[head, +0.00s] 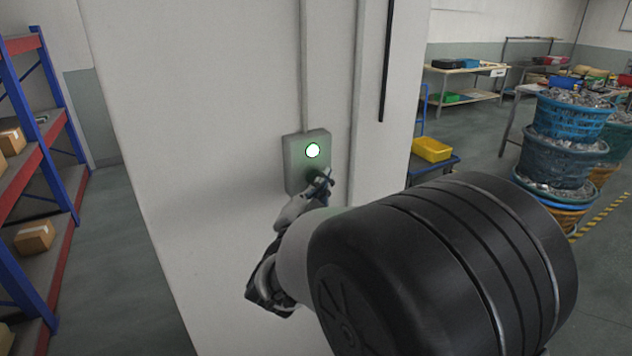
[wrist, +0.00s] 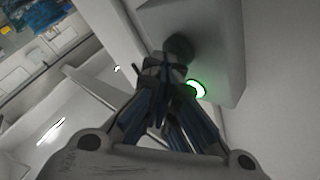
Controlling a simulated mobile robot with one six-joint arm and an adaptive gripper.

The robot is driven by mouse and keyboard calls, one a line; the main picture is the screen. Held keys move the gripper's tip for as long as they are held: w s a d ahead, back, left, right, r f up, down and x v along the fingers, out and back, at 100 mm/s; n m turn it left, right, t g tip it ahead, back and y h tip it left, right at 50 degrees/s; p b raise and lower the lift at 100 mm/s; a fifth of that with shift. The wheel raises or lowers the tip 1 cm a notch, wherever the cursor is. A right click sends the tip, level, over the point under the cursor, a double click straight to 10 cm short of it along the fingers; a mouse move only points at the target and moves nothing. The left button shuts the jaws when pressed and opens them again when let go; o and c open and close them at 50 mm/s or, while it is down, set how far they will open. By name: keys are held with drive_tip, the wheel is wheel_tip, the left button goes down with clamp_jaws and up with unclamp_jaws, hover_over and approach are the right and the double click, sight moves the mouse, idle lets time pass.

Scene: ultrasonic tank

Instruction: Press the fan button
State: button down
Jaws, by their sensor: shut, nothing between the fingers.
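A grey switch box (head: 294,160) is fixed to the face of a white pillar. It carries a lit green button (head: 312,150) in its upper part and a dark button below, which is mostly hidden by my gripper in the head view. My gripper (head: 326,181) is shut and empty, with its fingertips at the lower part of the box. In the wrist view the shut fingertips (wrist: 165,66) are right by the dark button (wrist: 179,47); I cannot tell whether they touch it. The green button (wrist: 196,89) glows beside the fingers. No label is readable.
A conduit (head: 305,70) runs up the white pillar (head: 200,130) from the box. A blue and red shelf (head: 68,150) with cartons stands at the left. Stacked blue baskets (head: 565,120) and a yellow bin (head: 431,150) are at the right, behind my arm.

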drive_tip(key=s+d+b, duration=0.2)
drive_tip(key=s+d, duration=0.1)
drive_tip(key=s, duration=0.2)
drive_tip(key=shift+d, duration=0.2)
idle(0.5)
drive_tip(key=s+d+f+n+g+y, duration=0.1)
drive_tip(key=s+d+f+n+g, duration=0.2)
drive_tip(key=s, duration=0.7)
drive_tip(key=s+d+f+n+g+y, duration=0.1)
drive_tip(key=s+d+f+n+g, duration=0.2)
drive_tip(key=s+d+g, duration=0.3)
drive_tip(key=s+d+f+n+g+y, duration=0.1)
drive_tip(key=s+d+f+n+g, duration=0.2)
drive_tip(key=s, duration=1.2)
drive_tip(key=d+f+g, duration=0.2)
drive_tip(key=d, duration=0.1)
drive_tip(key=shift+s+d+n+g+y, duration=0.2)
drive_tip(key=shift+n+g+y, duration=0.1)
drive_tip(key=shift+y, duration=0.1)
